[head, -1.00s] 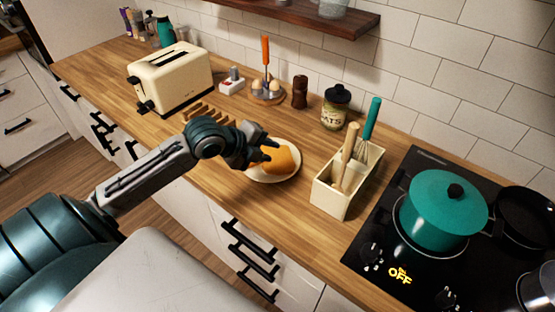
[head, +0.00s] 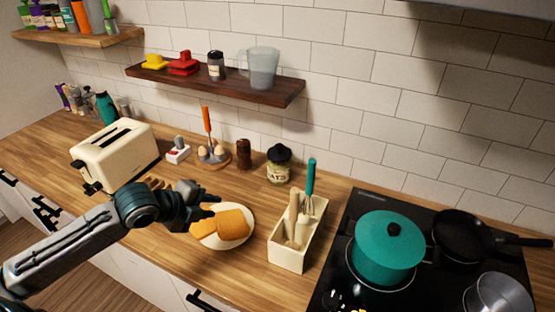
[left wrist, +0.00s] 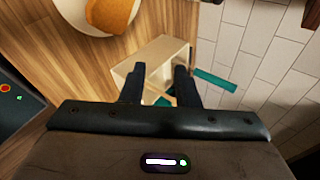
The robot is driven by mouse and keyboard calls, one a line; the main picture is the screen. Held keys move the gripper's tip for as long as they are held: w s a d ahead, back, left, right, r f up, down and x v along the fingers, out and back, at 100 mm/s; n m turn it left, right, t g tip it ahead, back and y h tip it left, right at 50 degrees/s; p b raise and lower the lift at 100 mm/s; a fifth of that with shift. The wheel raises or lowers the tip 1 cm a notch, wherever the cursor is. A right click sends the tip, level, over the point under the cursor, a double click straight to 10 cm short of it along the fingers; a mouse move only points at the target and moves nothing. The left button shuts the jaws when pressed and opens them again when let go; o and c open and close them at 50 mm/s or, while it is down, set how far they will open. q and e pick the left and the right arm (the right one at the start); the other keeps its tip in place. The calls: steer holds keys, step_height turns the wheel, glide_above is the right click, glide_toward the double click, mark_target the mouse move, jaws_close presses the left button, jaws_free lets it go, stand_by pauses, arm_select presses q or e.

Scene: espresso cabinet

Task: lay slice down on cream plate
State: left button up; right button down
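The cream plate (head: 226,245) lies on the wooden counter, left of the utensil holder. A golden-brown slice (head: 233,223) rests on it. A second golden piece (head: 203,229) shows at its left side, partly hidden by my gripper. In the left wrist view, the plate (left wrist: 72,20) and the bread (left wrist: 112,14) are at the top left, cut by the frame edge. My left gripper (head: 213,206) is just above and left of the slice in the head view. In the left wrist view its two fingers (left wrist: 158,82) stand apart with nothing between them. My right gripper is not in view.
A cream utensil holder (head: 290,252) with wooden tools and a teal whisk stands right of the plate. The hob with a teal pot (head: 385,250) is at the right. An oats jar (head: 279,165) stands behind.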

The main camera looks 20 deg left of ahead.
arm_select(q)
steer(key=s+d+f+n+g+y, duration=0.2)
steer(key=s+d+f+n+g, duration=0.15)
steer(key=s+f+n, duration=0.6)
steer(key=s+d+f+n+g+y, duration=0.3)
steer(key=s+f+n, duration=0.4)
steer(key=s+n, duration=0.55)
step_height(320, 180, down, 37)
steer(key=a+b, duration=0.2)
steer(key=b, duration=0.5)
steer(key=s+f+g+b, duration=0.1)
steer(key=s+f+b, duration=0.1)
steer(key=s+f, duration=0.7)
steer(key=s+a+f+b, duration=0.1)
steer(key=s+f+b, duration=0.2)
steer(key=s+f, duration=0.6)
step_height(320, 180, down, 6)
steer(key=shift+s+r+g+h, duration=0.1)
steer(key=shift+s+g+h, duration=0.15)
steer(key=shift+g+h, duration=0.1)
